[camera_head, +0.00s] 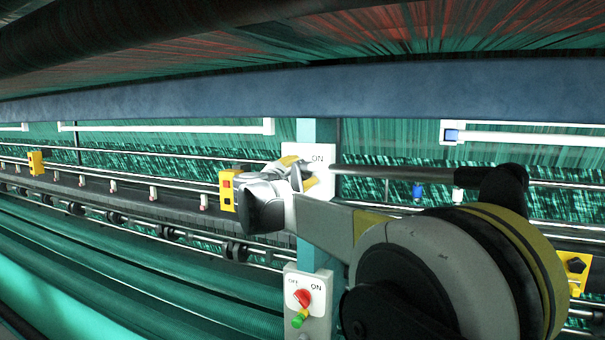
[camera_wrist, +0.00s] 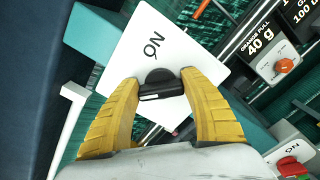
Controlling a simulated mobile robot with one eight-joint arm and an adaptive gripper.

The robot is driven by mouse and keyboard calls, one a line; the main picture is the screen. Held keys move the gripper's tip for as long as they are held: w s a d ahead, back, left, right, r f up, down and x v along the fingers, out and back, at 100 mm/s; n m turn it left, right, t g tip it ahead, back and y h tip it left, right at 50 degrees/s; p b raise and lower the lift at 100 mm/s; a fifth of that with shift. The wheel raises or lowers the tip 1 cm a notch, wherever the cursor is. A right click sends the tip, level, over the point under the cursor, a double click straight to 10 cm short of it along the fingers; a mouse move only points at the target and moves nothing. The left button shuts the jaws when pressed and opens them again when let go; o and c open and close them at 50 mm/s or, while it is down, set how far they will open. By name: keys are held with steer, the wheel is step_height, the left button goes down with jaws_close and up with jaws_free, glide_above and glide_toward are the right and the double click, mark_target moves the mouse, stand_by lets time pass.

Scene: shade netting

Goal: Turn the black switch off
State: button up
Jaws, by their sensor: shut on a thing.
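The black switch (camera_wrist: 161,88) is a round knob with a raised bar carrying a pale line, on a white plate (camera_wrist: 128,55) marked ON. In the wrist view the yellow fingers of my gripper (camera_wrist: 160,76) are closed on it, one from each side. The pale line lies nearly level across that picture, while the ON print is above it. In the head view my gripper (camera_head: 297,172) is in front of the same white plate (camera_head: 318,151) on the teal post, and it hides the knob there. Any OFF print is hidden.
A red switch (camera_head: 303,298) with a green part below it sits on a lower white plate. Yellow boxes (camera_head: 36,163) stand along the rail at left. A blue beam (camera_head: 400,88) crosses above my arm. Rollers and netting lie behind and below.

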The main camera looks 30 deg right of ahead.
stand_by(0.4)
steer(key=o, duration=1.2)
steer(key=shift+a, duration=0.1)
steer(key=v, duration=1.2)
